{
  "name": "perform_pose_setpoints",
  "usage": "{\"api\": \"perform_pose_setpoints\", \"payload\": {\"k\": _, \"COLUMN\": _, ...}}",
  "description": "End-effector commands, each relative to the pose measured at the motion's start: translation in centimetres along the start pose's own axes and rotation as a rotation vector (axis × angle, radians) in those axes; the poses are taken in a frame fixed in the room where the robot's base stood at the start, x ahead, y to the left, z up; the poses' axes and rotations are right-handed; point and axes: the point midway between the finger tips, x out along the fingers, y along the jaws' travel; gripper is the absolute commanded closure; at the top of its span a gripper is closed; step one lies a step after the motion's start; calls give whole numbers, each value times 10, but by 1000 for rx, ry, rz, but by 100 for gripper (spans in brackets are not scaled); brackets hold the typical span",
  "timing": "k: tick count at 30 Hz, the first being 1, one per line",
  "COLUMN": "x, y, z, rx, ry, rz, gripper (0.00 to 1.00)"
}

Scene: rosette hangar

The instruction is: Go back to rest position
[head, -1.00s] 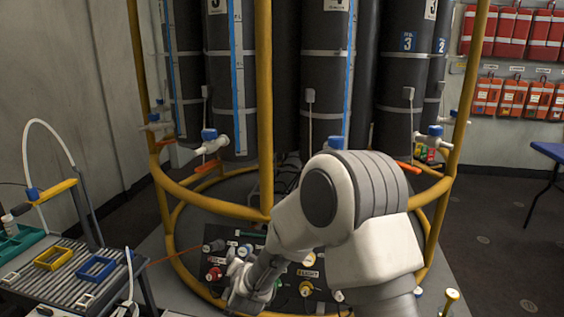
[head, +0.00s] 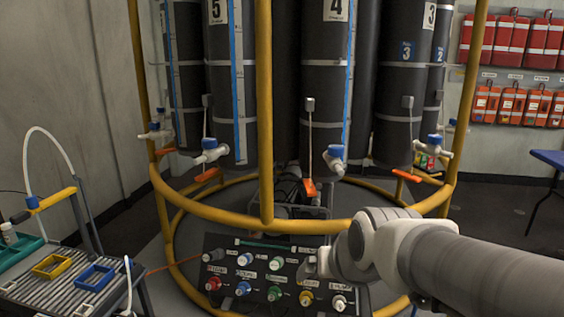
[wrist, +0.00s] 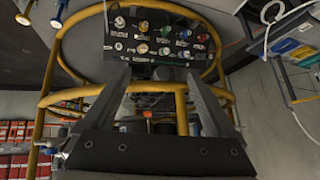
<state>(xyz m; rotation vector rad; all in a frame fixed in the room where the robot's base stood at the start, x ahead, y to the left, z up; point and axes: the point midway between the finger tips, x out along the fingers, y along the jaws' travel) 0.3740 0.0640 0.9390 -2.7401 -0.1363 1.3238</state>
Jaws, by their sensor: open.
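My gripper (wrist: 158,78) shows in the wrist view with its two dark fingers spread apart and nothing between them. Beyond the fingers is a black panel (wrist: 150,38) with several coloured knobs, apart from the fingertips. In the head view my arm comes in from the right, its wrist part over the right side of the same panel (head: 228,288). My fingers cannot be made out in the head view. The knobs are red, blue, green, yellow and white with small labels.
A yellow rail frame (head: 225,217) surrounds tall dark cylinders (head: 325,90) with valves and orange handles. A grey ribbed bench (head: 62,283) with blue and yellow frames stands at the left. Red packs (head: 510,45) hang on the right wall. Open floor lies at the right.

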Motion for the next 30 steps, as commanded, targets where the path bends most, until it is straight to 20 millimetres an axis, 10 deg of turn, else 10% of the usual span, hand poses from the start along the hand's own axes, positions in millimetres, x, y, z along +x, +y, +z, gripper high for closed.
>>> {"api": "perform_pose_setpoints", "payload": {"k": 12, "x": -90, "y": 60, "z": 100, "rx": -34, "ry": -177, "rz": 131, "gripper": 9}}
{"api": "perform_pose_setpoints", "payload": {"k": 30, "x": -208, "y": 39, "z": 0, "rx": -36, "ry": -179, "rz": 126, "gripper": 9}}
